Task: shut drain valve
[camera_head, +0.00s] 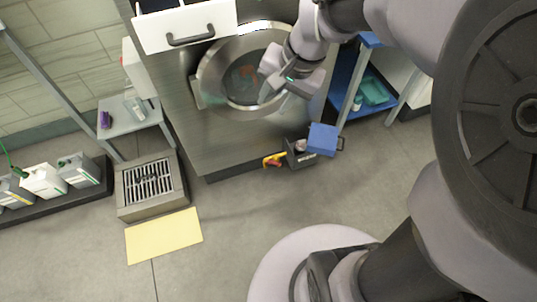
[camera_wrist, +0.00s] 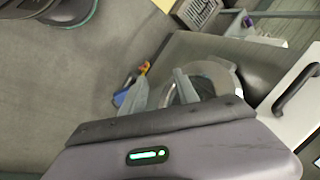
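The drain valve (camera_head: 274,160), with a yellow lever and red parts, sits low at the front of the steel washing machine (camera_head: 215,145), beside a dark open box. Its lever points sideways; I cannot tell its exact angle. It also shows small in the wrist view (camera_wrist: 145,68). A blue flap (camera_head: 323,139) hangs open to its right and shows in the wrist view (camera_wrist: 124,97), partly behind a finger. My gripper (camera_head: 264,78) is in front of the round door, above the valve and apart from it. In the wrist view its two fingers (camera_wrist: 159,88) are spread with nothing between them.
The round door (camera_head: 210,72) shows cloth behind its glass. A white drawer (camera_head: 185,27) is open above. A floor drain box (camera_head: 150,186), yellow mat (camera_head: 163,236) and several jugs (camera_head: 42,181) are left. A blue shelf (camera_head: 345,95) stands right. Floor before the valve is clear.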

